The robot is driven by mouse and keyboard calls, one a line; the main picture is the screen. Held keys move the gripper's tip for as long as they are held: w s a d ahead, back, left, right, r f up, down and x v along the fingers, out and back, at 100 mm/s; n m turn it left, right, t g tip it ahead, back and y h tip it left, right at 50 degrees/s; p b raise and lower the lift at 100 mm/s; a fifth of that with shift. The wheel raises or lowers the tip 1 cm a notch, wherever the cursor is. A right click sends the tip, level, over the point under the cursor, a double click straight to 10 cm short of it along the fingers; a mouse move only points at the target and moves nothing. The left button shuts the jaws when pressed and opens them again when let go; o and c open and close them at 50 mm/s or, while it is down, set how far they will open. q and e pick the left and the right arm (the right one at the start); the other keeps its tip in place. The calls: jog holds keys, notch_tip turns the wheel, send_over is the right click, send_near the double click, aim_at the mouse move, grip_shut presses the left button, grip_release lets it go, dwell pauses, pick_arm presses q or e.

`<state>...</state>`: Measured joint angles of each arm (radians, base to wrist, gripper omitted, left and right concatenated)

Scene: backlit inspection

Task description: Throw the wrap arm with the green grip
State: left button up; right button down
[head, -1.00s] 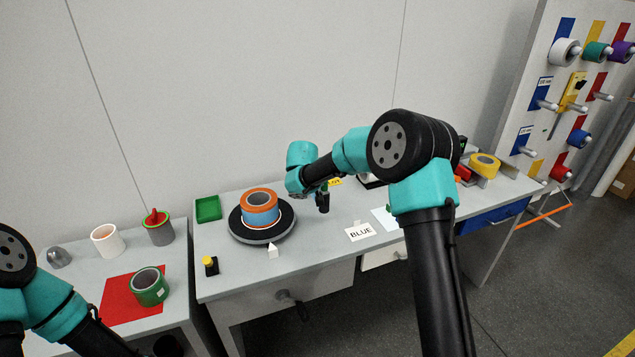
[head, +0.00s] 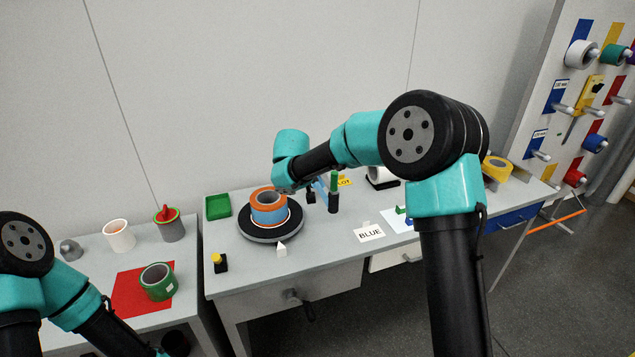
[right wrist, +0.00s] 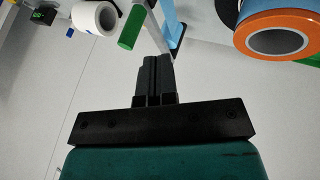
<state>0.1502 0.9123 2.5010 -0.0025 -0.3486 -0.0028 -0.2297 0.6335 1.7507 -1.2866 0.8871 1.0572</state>
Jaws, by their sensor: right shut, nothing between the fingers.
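The wrap arm's green grip (head: 334,181) stands above a dark post right of the turntable in the head view. It also shows in the right wrist view (right wrist: 131,28), at the top, just beyond and left of my fingertips. My right gripper (right wrist: 152,60) is shut and empty, apart from the grip. In the head view my right wrist hangs beside the roll and mostly hides the fingers. A blue strip (right wrist: 171,18) runs close to the grip. An orange-and-blue roll (head: 269,208) sits on the black turntable (head: 272,236). My left gripper is out of view.
A white marker (head: 281,250), a yellow-topped button (head: 219,263) and a BLUE card (head: 370,232) lie along the bench front. A green tray (head: 217,207) is behind left. A white roll (head: 381,178) stands to the right. A green roll (head: 158,281) lies on a red mat (head: 126,300).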

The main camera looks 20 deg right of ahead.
jog(key=shift+v, duration=1.2)
jog(key=s+f+g+y, duration=0.1)
jog(key=s+f, duration=0.3)
jog(key=f, duration=0.4)
jog(key=s+f+n+g+y, duration=0.1)
jog(key=s+f+g+y, duration=0.1)
jog(key=s+f, duration=0.3)
jog(key=s+a+f+g+y, duration=0.1)
jog(key=s+f+y, duration=0.2)
jog(key=f, duration=0.9)
jog(key=shift+s+f+g, duration=0.15)
jog(key=shift+s+g, duration=0.25)
jog(key=shift+s, duration=0.6)
jog(key=s+d+f+m+y, duration=0.1)
jog(key=s+f, duration=0.5)
jog(key=s, duration=0.5)
jog(key=s+d+f+m+y, duration=0.1)
jog(key=s+f+m, duration=0.1)
jog(key=s+f, duration=0.5)
jog(key=s, duration=0.4)
jog(key=shift+s+d+y, duration=0.2)
jog(key=shift+d+y, duration=0.2)
